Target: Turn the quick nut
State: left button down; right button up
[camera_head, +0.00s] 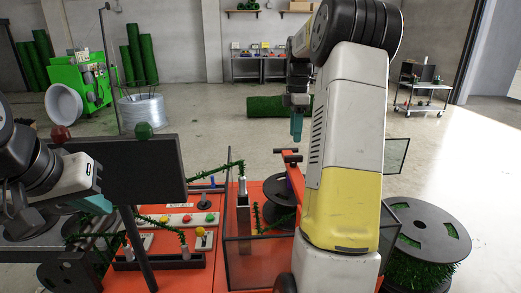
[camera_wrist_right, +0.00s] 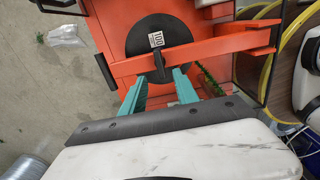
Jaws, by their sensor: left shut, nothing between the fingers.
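The quick nut appears to be the small dark piece (camera_wrist_right: 160,63) at the orange arm, in front of a round black disc (camera_wrist_right: 137,37) with a white label, in the right wrist view. My right gripper (camera_wrist_right: 159,83) has two teal fingers spread apart, with their tips just below that dark piece; I cannot tell whether they touch it. In the head view my right gripper (camera_head: 297,127) points down above the orange machine, and the nut is too small to make out there. My left gripper (camera_head: 96,203) is at the left, shut and empty, beside the dark panel.
The orange arm (camera_wrist_right: 215,47) crosses the disc. Clear guard panels (camera_head: 257,262) edge the machine. A spool of green wire (camera_head: 432,235) stands at the right. Open floor lies behind.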

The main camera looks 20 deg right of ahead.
aim_at(294, 159)
notch_tip(294, 159, down, 8)
jog(key=shift+r, duration=0.1)
jog(key=shift+c, duration=0.5)
grip_shut()
